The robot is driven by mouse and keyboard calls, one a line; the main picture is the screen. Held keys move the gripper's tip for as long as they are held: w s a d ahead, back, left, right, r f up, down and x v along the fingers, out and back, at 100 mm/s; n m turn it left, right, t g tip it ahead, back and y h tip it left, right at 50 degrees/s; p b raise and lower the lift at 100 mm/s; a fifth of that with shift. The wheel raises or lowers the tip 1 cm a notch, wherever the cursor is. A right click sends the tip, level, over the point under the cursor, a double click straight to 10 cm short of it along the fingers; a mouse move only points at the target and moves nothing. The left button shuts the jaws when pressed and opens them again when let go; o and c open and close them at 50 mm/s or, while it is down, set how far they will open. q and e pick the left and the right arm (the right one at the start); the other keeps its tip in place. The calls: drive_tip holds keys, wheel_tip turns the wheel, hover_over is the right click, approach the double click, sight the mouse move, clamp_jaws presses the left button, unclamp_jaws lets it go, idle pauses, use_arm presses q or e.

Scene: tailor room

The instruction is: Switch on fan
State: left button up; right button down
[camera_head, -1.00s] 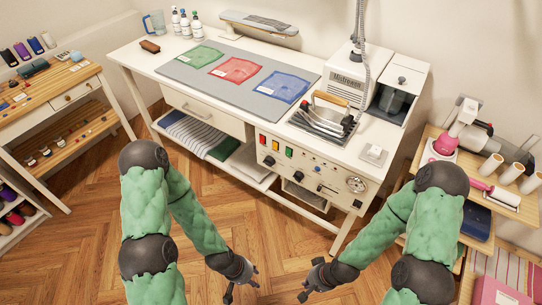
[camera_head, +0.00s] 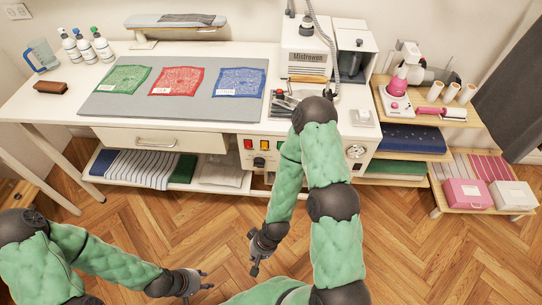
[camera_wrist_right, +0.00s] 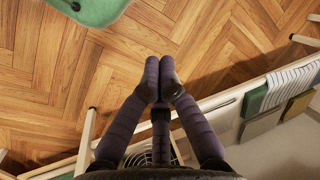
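The white machine panel (camera_head: 317,158) on the front of the work table carries a red switch (camera_head: 248,143), an orange one (camera_head: 263,144) and a yellow-green one (camera_head: 278,145), with a dark knob (camera_head: 259,162) below them. I cannot read which one belongs to the fan. My right arm covers part of the panel. My right gripper (camera_head: 256,266) hangs empty below the switches, in front of the table and apart from it; its fingers (camera_wrist_right: 159,78) show over the floor in the right wrist view. My left gripper (camera_head: 205,281) is open and empty over the floor at the lower left.
The tabletop holds a grey mat (camera_head: 105,104) with green, red and blue cloths, and a boxy machine (camera_head: 305,64). Under the drawer a lower shelf (camera_head: 207,187) holds folded fabric. A side shelf (camera_head: 470,123) stands at the right. The wooden floor ahead is open.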

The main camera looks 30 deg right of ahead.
use_arm(q)
drive_tip(key=shift+o, duration=0.3)
drive_tip(key=shift+s+d, duration=0.1)
use_arm(e)
drive_tip(key=shift+d, duration=0.1)
